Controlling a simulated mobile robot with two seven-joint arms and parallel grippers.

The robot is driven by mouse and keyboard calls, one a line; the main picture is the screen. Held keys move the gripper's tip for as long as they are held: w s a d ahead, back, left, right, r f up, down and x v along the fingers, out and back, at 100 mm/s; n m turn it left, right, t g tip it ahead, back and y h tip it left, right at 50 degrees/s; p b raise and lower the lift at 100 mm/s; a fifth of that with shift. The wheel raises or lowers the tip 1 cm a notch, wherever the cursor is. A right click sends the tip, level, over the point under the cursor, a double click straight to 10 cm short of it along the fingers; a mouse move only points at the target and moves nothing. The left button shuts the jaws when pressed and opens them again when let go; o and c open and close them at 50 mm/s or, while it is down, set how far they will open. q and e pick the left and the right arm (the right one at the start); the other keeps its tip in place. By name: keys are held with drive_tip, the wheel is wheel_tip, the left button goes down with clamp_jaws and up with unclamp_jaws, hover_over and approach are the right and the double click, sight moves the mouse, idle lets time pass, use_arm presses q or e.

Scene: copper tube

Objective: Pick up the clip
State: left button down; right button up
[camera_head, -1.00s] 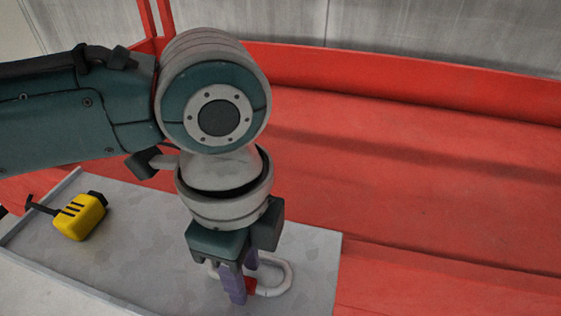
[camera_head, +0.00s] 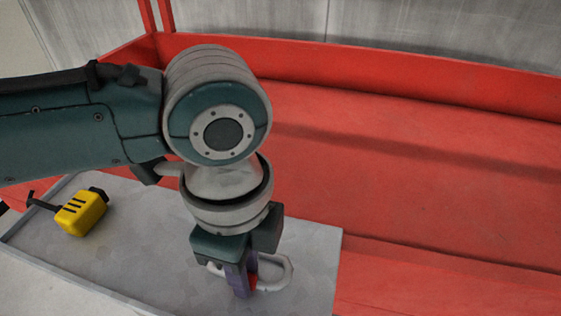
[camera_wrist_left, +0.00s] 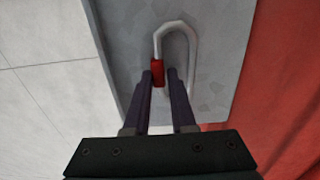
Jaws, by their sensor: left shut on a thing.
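The clip (camera_head: 287,272) is a pale bent loop with a red part, over the right end of the grey tray (camera_head: 150,250). My left gripper (camera_head: 246,283) points down with its purple fingers shut on the clip at the red part (camera_head: 254,281). The fingers hide some of the clip. In the left wrist view the loop (camera_wrist_left: 180,25) extends beyond the fingertips (camera_wrist_left: 161,74), and the red part (camera_wrist_left: 157,72) is at them. I cannot tell whether the clip is clear of the tray surface. My right gripper is not in view.
A yellow tool with a dark hook-like end (camera_head: 82,214) lies at the left of the tray. A red surface (camera_head: 400,180) with a raised red back edge is bare to the right and behind. A grey wall (camera_head: 420,30) stands at the back.

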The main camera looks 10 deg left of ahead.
use_arm(q)
drive_tip(key=shift+r, duration=0.15)
wheel_tip(320, 180, up, 20)
drive_tip(key=b, duration=0.3)
drive_tip(key=s+a+r+n+p, duration=0.2)
drive_tip(key=a+n, duration=0.6)
drive_tip(key=n, duration=1)
drive_tip(key=shift+s+r+p, duration=0.3)
drive_tip(key=shift+s+r, duration=0.25)
drive_tip(key=shift+r, duration=0.05)
